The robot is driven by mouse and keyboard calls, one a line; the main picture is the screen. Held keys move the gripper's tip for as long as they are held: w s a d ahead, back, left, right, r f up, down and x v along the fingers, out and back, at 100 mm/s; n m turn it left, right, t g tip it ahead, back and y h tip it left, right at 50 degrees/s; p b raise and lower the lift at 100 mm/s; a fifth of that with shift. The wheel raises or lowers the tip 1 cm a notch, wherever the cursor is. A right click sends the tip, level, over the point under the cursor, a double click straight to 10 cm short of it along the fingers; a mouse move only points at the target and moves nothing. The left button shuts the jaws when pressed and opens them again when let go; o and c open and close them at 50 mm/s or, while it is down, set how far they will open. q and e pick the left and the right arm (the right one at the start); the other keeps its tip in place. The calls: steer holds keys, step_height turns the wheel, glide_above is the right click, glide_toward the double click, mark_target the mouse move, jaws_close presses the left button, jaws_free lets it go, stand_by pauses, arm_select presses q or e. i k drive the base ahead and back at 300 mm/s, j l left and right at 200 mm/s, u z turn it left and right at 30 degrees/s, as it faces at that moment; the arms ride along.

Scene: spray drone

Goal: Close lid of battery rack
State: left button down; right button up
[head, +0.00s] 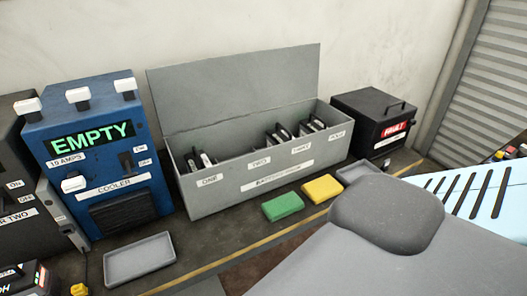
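The battery rack (232,197) is a long grey metal box on the bench against the wall. Its front carries the labels ONE, TWO, THREE and one more at the right end. Its lid (235,88) stands open, raised upright along the back edge near the wall. Dark batteries with light handles sit inside: one group (199,161) is at the left, and others (279,133) are to the right of the middle. The space between them looks empty. Neither of my grippers is in view.
A blue cooler unit (128,170) reading EMPTY stands close left of the rack. A black FAULT box (372,118) stands at its right. A grey tray (140,258), a green block (283,207) and a yellow block (322,188) lie in front. A large grey shape fills the lower right.

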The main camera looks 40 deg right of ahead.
mark_target(187, 97)
steer(key=i+z, duration=0.1)
steer(key=i, duration=0.3)
steer(key=z, duration=1.55)
